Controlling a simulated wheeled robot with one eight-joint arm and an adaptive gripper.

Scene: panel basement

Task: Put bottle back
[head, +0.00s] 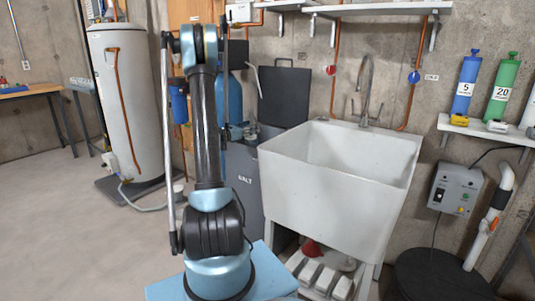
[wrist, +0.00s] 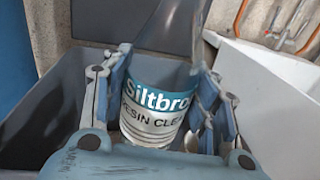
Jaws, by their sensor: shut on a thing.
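The bottle (wrist: 155,105) shows in the wrist view, with a clear upper part and a blue and white label reading "Siltbro" and "RESIN CLEA", partly cut off by my gripper. My gripper (wrist: 160,82) is shut on it, with one finger on each side of the label. The bottle's top runs off the upper edge of the wrist view. In the head view my arm hides most of the gripper area, and I cannot make out the bottle there. Dark grey surfaces of the bin lie behind the bottle in the wrist view.
The grey bin marked "SALT" (head: 247,185) stands left of the white sink (head: 330,195), its dark lid (head: 284,95) raised. A blue tank (head: 232,95) is behind my arm. A shelf (head: 485,130) at right holds blue and green bottles. Floor at left is clear.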

